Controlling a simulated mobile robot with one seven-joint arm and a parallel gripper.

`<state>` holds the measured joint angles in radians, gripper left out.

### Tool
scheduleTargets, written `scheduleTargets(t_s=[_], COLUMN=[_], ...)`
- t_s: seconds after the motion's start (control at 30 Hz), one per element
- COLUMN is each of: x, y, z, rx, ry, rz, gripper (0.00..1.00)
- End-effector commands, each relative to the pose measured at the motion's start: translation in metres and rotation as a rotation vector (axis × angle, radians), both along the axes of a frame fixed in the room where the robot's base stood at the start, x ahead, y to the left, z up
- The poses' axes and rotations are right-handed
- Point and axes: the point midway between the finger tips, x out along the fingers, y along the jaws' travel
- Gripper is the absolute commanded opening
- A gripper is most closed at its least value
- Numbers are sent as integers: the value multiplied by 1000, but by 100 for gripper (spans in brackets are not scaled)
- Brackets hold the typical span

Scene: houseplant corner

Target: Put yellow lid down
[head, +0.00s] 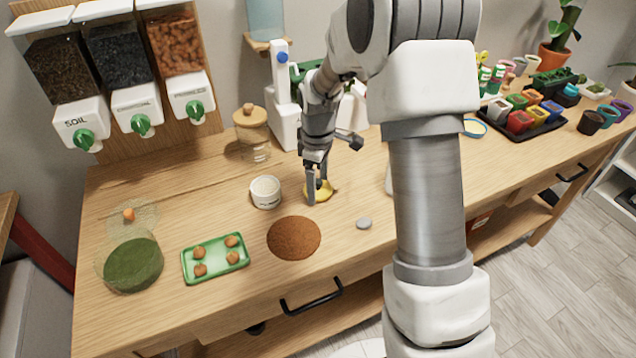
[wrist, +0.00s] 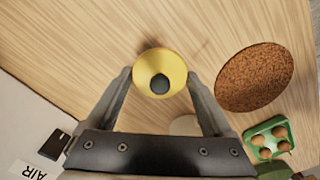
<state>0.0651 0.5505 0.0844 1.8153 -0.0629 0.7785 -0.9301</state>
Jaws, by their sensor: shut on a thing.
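I cannot tell whether the lid's underside touches the wood.
A white cup (head: 265,192) stands close left of the lid. A brown round mat (head: 294,238), a green tray (head: 215,268) with several brown balls and a grey disc (head: 363,223) lie nearer the front. A glass jar (head: 254,145) stands behind. Bare wood lies around the lid.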

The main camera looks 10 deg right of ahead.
Motion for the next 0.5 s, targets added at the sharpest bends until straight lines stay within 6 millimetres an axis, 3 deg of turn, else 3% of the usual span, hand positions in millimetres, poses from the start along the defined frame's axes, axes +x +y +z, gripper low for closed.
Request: scheduleTargets(t_s=[0.33, 0.37, 0.4, 0.5], x=[0, 0, 0, 0], y=[0, 0, 0, 0], z=[-4, -3, -3, -2], rx=[0, 0, 0, 0], ry=[0, 0, 0, 0], rz=[0, 0, 0, 0], gripper=[33, 91, 98, 100])
